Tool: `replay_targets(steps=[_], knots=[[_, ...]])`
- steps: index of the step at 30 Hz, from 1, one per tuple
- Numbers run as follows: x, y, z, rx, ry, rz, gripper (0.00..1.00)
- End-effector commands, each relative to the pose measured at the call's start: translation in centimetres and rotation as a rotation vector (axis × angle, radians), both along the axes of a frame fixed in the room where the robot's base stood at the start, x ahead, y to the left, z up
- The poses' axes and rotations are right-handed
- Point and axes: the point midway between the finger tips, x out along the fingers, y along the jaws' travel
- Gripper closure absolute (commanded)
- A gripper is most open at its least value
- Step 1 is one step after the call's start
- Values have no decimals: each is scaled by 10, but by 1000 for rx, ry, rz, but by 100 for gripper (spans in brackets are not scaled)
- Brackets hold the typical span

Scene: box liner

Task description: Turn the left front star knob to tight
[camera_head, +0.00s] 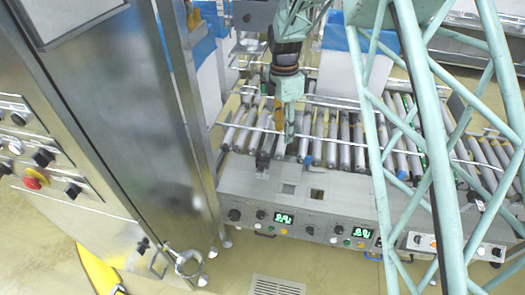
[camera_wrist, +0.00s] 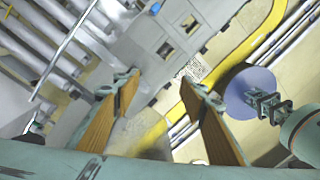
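My gripper (camera_head: 288,143) hangs pale green over the roller conveyor, near its front edge. In the wrist view my gripper (camera_wrist: 160,110) shows two orange-brown pads set wide apart with nothing between them, so it is open. A small dark fitting (camera_head: 263,159) stands on the conveyor's front edge, just left of the gripper; it may be the left front star knob, but its shape is too small to tell. A blue-ended part (camera_head: 308,160) sits right of the gripper. No star shape is clear in the wrist view, and I cannot tell whether the knob is tight or loose.
The conveyor's grey front panel (camera_head: 330,196) carries dials and green displays. A steel cabinet (camera_head: 125,120) with a button panel stands close at left. A pale green lattice frame (camera_head: 440,180) crosses the right side. In the wrist view, a blue-purple disc (camera_wrist: 247,95) lies beyond the right finger.

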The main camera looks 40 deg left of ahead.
Motion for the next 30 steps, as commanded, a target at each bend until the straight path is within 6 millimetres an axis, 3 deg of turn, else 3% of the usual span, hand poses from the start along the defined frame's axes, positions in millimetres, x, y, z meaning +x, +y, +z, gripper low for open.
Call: replay_targets(steps=[6, 12, 30], knots=[[-12, 49, -29, 25, 4, 94, 61], [-13, 83, -38, 63, -12, 140, 61], [-12, 87, -41, 68, -15, 143, 61]])
